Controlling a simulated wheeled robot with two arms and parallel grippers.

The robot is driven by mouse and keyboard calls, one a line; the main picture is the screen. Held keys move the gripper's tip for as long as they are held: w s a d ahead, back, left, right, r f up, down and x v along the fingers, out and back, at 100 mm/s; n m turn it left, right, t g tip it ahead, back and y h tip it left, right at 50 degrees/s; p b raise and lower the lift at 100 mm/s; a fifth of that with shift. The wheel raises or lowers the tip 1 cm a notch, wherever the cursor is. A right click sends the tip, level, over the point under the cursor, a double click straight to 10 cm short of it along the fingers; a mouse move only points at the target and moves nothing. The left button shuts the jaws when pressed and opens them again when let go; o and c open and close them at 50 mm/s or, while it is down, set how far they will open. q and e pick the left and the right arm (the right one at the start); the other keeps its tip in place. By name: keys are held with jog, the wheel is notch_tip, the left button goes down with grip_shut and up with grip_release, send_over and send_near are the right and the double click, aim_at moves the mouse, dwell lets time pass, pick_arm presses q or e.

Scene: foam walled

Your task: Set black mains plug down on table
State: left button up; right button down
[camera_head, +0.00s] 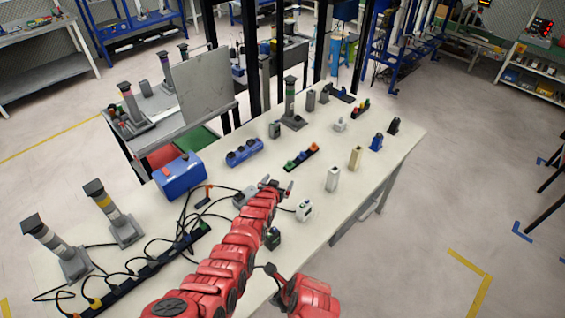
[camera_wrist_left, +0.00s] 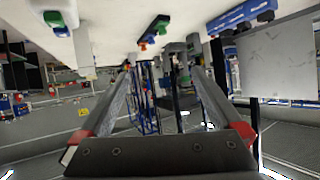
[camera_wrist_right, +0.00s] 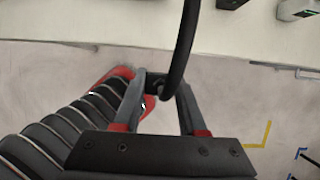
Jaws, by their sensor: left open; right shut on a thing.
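The black mains plug (camera_wrist_right: 154,79) is between the fingers of my right gripper (camera_wrist_right: 161,88) in the right wrist view, with its thick black cable (camera_wrist_right: 187,35) rising past the table edge. In the head view my right gripper (camera_head: 276,276) is low, at the near edge of the table; the plug is too small there to tell clearly. The pale table (camera_head: 335,222) lies beyond it. My left gripper (camera_head: 277,188) is open over the middle of the table, and its spread, empty fingers (camera_wrist_left: 160,75) show in the left wrist view.
A black power strip (camera_head: 150,268) with several cables lies at the left. A white device (camera_head: 304,210) and a dark green-topped block (camera_head: 273,238) stand near my left arm. A blue box (camera_head: 180,177) stands further left. Bare table lies right of the white device.

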pick_arm(q)
jog(key=s+d+f+m+g+y, duration=0.1)
jog(key=s+d+f+m+g, duration=0.1)
jog(key=s+g, duration=0.5)
jog(key=shift+s+d+f+m+g, duration=0.25)
jog(key=shift+f+m, duration=0.25)
jog(key=shift+f, duration=0.6)
